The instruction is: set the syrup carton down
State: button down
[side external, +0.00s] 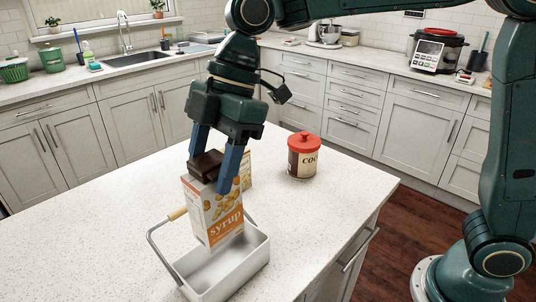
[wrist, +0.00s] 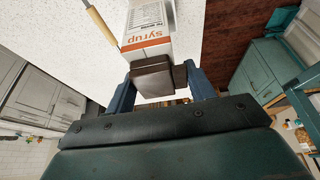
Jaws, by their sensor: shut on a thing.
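The syrup carton (side external: 211,212) is white and orange, with "syrup" printed on it and a dark brown top. My gripper (side external: 209,172) points down and is shut on that brown top, one blue finger on each side. The carton hangs upright over the white caddy (side external: 231,281), its lower end overlapping the caddy's far part. I cannot tell whether it touches the caddy floor. In the wrist view the carton (wrist: 150,42) shows beyond the brown top between the fingers (wrist: 160,85).
The caddy's wire handle with wooden grip (side external: 177,213) leans to the left. A cocoa tin with red lid (side external: 302,160) stands behind right on the speckled island (side external: 110,225). Another box (side external: 246,170) is partly hidden behind my gripper. The island's left side is clear.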

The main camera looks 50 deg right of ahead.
aim_at(219, 219)
jog(key=shift+f, duration=5.5)
jog(key=c, duration=0.5)
grip_release()
jog(key=shift+v, duration=6.1)
